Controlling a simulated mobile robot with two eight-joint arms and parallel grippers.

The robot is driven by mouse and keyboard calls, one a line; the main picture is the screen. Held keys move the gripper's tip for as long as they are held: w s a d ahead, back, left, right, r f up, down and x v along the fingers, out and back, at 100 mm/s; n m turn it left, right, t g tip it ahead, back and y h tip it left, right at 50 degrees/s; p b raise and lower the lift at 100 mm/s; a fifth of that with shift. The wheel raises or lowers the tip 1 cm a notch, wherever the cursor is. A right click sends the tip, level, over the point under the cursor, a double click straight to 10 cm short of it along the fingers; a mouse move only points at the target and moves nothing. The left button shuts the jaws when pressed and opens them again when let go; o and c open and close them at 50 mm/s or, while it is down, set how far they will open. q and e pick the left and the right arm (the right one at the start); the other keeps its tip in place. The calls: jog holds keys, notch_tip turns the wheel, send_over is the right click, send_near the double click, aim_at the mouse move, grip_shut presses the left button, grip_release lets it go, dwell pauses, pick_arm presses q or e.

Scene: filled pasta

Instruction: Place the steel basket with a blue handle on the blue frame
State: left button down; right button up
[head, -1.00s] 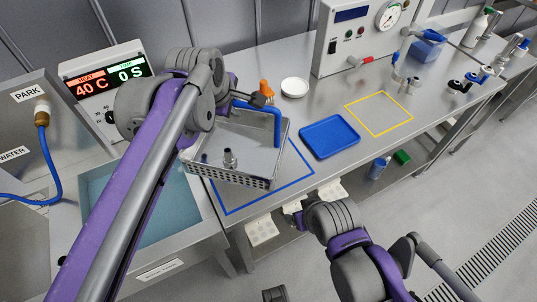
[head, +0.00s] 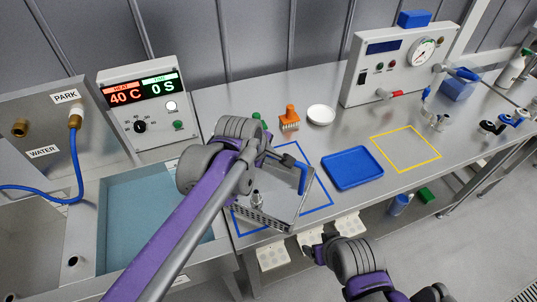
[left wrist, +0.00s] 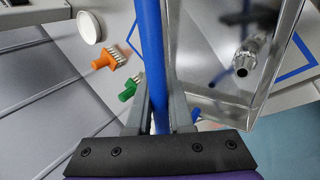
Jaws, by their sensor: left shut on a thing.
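The steel basket (head: 264,220) is over the blue frame (head: 321,209) on the bench, turned somewhat relative to it. Blue lines show at its right, front and left. I cannot tell whether its base touches the bench. Its blue handle (head: 302,178) stands at its right side. My left gripper (head: 280,156) is shut on the handle, which runs between its fingers in the left wrist view (left wrist: 152,60). A metal fitting (left wrist: 247,58) lies in the basket. My left arm hides part of the basket. My right gripper (head: 313,249) is low in front of the bench; its fingers are unclear.
A blue tray (head: 352,168) lies to the right, then an empty yellow frame (head: 405,148). An orange brush (head: 289,119), a green brush (left wrist: 128,90) and a white dish (head: 321,115) stand behind. A water basin (head: 150,220) is at the left.

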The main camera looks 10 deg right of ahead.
pick_arm(q)
jog(key=c, duration=1.3)
grip_release()
jog(key=shift+f, duration=0.15)
jog(key=o, duration=0.5)
jog(key=v, duration=1.2)
jog(key=shift+r+p, duration=0.2)
jog(key=shift+p, duration=0.2)
jog(key=s+a+f+m+y, duration=0.1)
jog(key=s+a+f+m, duration=0.2)
jog(key=s+a+f, duration=0.2)
jog(key=s+a+f+m+y, duration=0.1)
jog(key=s+a+f+m, duration=0.3)
jog(key=a+f, duration=0.4)
jog(key=s+a+f+m+y, duration=0.1)
jog(key=s+a+f+m, duration=0.3)
jog(key=s+a+f, duration=0.3)
jog(key=shift+s+a+f+y, duration=0.1)
jog(key=shift+a+y, duration=0.1)
jog(key=shift+a, duration=0.35)
jog(key=shift+s+a+f+y, duration=0.1)
jog(key=shift+a+f+y, duration=0.1)
jog(key=shift+a, duration=0.3)
jog(key=shift+w, duration=0.1)
